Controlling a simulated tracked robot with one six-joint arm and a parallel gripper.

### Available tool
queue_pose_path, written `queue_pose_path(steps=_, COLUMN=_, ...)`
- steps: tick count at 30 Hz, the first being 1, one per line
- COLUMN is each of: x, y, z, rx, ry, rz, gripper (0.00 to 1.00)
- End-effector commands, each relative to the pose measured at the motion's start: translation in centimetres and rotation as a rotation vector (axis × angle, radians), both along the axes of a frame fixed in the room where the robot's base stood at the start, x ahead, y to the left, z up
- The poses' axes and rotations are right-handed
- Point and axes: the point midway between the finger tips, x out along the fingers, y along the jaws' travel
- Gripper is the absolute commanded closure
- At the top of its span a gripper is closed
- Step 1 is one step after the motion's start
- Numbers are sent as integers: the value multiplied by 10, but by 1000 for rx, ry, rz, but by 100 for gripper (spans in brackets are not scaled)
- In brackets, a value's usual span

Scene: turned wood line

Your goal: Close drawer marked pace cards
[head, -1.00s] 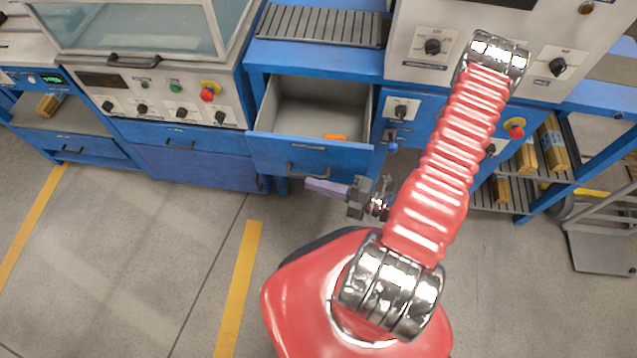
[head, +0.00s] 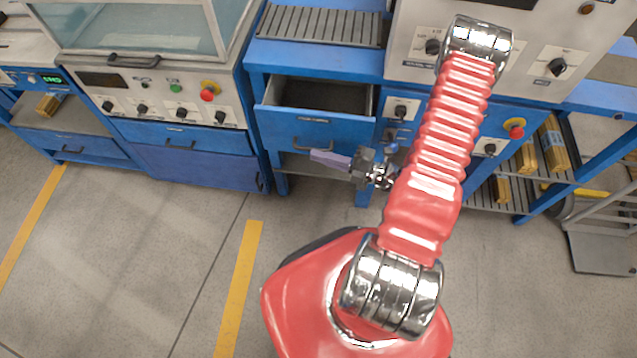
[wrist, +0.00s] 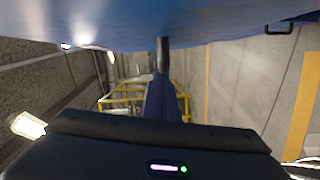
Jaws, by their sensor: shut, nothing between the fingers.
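A machine with a glass cover (head: 140,28) and blue panels stands to the left. A control cabinet (head: 540,35) with knobs stands to the right. The floor in front is clear, with yellow lines (head: 238,285).

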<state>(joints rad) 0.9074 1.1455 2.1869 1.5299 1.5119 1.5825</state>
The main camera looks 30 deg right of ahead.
Motion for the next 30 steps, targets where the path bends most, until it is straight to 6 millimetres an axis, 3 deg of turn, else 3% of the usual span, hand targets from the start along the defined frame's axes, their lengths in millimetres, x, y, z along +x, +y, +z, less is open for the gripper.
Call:
queue_pose_path(steps=8, x=-4, y=5, z=1, rx=0, ry=1, rz=1, gripper=100)
queue_pose_path(steps=16, x=-25, y=25, z=8, rx=2, ry=1, rz=5, gripper=100)
queue_pose_path(steps=30, x=-61, y=-9, z=10, rx=-1, ry=0, rz=3, gripper=100)
